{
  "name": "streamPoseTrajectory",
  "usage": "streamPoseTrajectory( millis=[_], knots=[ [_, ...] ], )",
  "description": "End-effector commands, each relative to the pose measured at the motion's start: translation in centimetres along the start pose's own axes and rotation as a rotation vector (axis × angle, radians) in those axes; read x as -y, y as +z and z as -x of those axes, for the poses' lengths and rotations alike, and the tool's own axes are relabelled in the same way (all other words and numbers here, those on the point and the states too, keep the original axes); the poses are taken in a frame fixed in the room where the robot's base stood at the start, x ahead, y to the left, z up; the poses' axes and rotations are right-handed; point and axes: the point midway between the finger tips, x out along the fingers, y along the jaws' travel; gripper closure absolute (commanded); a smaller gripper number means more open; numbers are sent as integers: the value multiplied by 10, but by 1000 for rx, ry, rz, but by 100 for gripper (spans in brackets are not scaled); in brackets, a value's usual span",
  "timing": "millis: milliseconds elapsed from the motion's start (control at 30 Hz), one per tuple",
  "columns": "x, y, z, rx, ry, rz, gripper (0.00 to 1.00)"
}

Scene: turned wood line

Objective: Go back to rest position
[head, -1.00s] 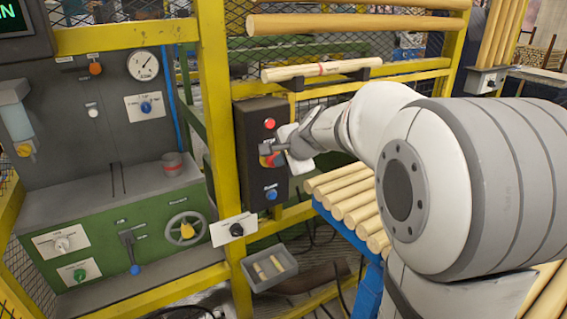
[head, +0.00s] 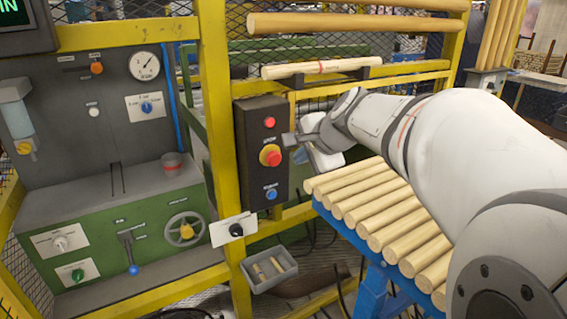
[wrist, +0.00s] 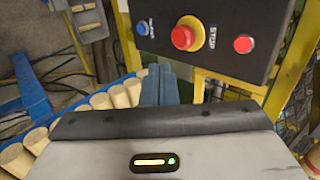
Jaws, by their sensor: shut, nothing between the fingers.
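My gripper (head: 290,140) is shut and empty, just right of the dark control box (head: 251,180) in the head view. In the wrist view the shut fingers (wrist: 160,85) point toward the lower edge of that box. The box carries a red button (head: 269,122), a large red stop knob on a yellow base (head: 271,157) and a blue button (head: 271,194). In the wrist view the stop knob (wrist: 184,37) stands between the blue and red buttons. The fingers are apart from the stop knob.
Pale turned rods (head: 375,215) lie on a blue stand (head: 371,290) below my arm. Yellow frame posts (head: 217,130) and mesh stand close by. A grey tray (head: 270,270) with small wooden pieces hangs low. A green machine with a handwheel (head: 185,230) is at left.

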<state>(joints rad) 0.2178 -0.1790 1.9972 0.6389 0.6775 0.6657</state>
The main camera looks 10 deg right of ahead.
Motion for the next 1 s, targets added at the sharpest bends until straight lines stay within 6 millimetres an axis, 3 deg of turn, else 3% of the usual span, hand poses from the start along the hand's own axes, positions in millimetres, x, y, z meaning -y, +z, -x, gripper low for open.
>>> streamPoseTrajectory(
  millis=[100, 300, 367, 433, 600, 700, 833, 1000],
  knots=[
    [0, 0, 18, -3, -3, 2, 100],
    [-5, 4, 29, 3, 11, 23, 100],
    [-24, 16, 28, 16, 59, 113, 100],
    [-58, 35, 26, 40, 137, 272, 100],
    [-158, 75, 30, 148, 355, 748, 100],
    [-208, 86, 37, 220, 457, 987, 100],
    [-248, 93, 44, 289, 538, 1188, 100],
    [-260, 94, 46, 313, 564, 1257, 100]
  ],
)
